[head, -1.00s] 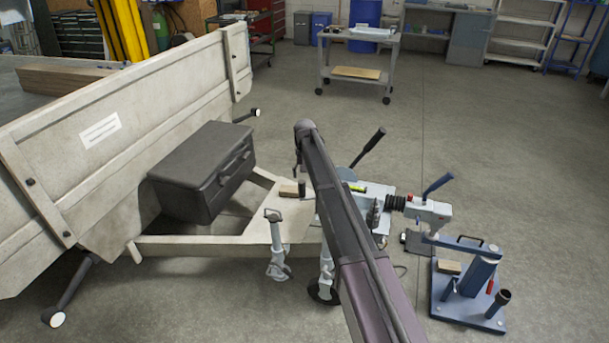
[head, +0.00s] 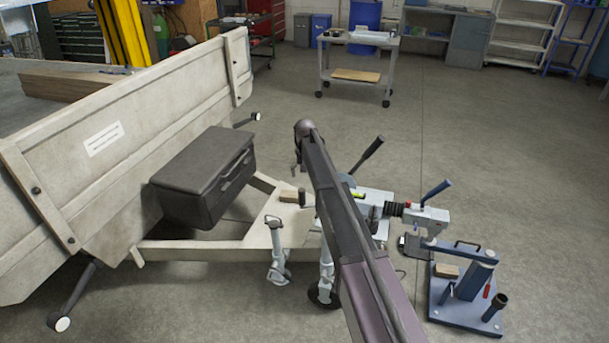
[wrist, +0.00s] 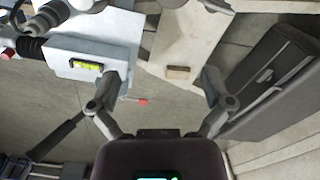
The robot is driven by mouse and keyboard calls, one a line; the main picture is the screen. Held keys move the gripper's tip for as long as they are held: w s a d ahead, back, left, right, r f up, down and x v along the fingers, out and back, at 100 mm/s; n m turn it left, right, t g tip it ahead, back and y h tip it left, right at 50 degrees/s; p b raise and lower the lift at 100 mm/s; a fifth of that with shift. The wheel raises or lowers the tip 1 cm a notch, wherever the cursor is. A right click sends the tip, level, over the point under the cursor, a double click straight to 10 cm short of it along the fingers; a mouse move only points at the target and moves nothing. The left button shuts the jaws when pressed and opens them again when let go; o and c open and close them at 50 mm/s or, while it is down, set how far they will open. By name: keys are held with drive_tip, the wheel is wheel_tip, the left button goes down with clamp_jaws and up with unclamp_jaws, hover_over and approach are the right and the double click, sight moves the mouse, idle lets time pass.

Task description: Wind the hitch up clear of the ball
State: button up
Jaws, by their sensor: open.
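The hitch (head: 425,214) is the grey coupling with a blue lever and black bellows at the drawbar's right end. It sits over the post side of a blue stand (head: 478,275); the ball is hidden. The jockey wheel (head: 325,285) stands under the drawbar, its upper part hidden by my arm. In the wrist view, a thin rod with a red end (wrist: 143,101), perhaps the winding handle, shows beside the left finger. My gripper (wrist: 163,80) is open and empty, its fingers apart above the drawbar. In the head view my arm mostly hides it.
A prop stand (head: 276,250) and a black box (head: 205,175) are to the left. A dark lever (head: 368,152) rises behind.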

wheel_tip(320, 180, up, 4)
drive_tip(key=p, duration=0.3)
drive_tip(key=shift+s, duration=0.1)
idle(0.3)
wheel_tip(320, 180, up, 2)
drive_tip(key=r+n+p, duration=0.1)
drive_tip(key=p, duration=0.2)
hover_over(302, 190)
drive_tip(key=shift+a+f, duration=0.2)
drive_tip(key=shift+f, duration=0.05)
drive_tip(key=shift+w, duration=0.2)
drive_tip(key=shift+f, duration=0.15)
wheel_tip(302, 190, down, 10)
drive_tip(key=b, duration=1)
drive_tip(key=shift+d+f+b, duration=0.15)
drive_tip(key=shift+b, duration=0.25)
drive_tip(key=shift+s, duration=0.1)
clamp_jaws()
